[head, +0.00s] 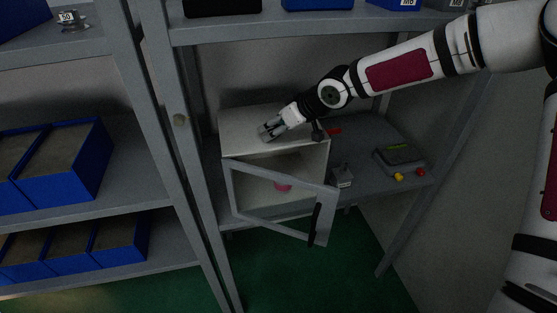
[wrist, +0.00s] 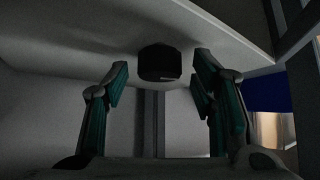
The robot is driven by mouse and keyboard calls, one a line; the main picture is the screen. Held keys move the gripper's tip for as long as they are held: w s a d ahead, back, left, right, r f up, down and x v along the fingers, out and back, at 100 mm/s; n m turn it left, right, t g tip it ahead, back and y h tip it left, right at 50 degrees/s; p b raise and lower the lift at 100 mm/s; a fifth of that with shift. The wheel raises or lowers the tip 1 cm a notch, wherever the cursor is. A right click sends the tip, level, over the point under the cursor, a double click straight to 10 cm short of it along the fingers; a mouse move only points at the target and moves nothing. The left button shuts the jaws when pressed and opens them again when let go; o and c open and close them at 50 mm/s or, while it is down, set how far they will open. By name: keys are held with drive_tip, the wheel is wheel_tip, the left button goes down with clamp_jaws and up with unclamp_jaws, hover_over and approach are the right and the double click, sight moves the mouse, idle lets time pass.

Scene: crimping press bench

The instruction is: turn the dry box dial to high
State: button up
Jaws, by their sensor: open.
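The dry box (head: 240,122) is a pale cabinet on the bench, with its framed glass door (head: 232,190) swung open at the front. In the wrist view my gripper (wrist: 160,80) is open, with one finger on each side of a short black dial (wrist: 160,62). The dial stands on a pale surface, with gaps showing between it and both fingers. A small light mark shows on the dial, but its setting cannot be read. I cannot make out the dial in the head view.
A pink item (head: 282,187) is inside the box. The door's black handle (head: 314,225) juts forward. A small grey fixture (head: 342,176) and a grey device (head: 400,158) with yellow and red buttons are to the right. Shelf posts (head: 178,120) and blue bins (head: 65,175) are left.

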drive_tip(key=shift+a+f+m+t+h+b, duration=0.15)
drive_tip(key=shift+m+t+h+b, duration=0.6)
drive_tip(key=shift+m, duration=0.55)
drive_tip(key=shift+a+m+t+h+b, duration=0.1)
drive_tip(key=shift+m+t+h+b, duration=0.2)
drive_tip(key=shift+m+h+b, duration=0.95)
drive_tip(key=shift+m+t+y+b, duration=0.1)
drive_tip(key=shift+m+t+b, duration=0.25)
drive_tip(key=shift+b, duration=1.8)
drive_tip(key=shift+b, duration=0.35)
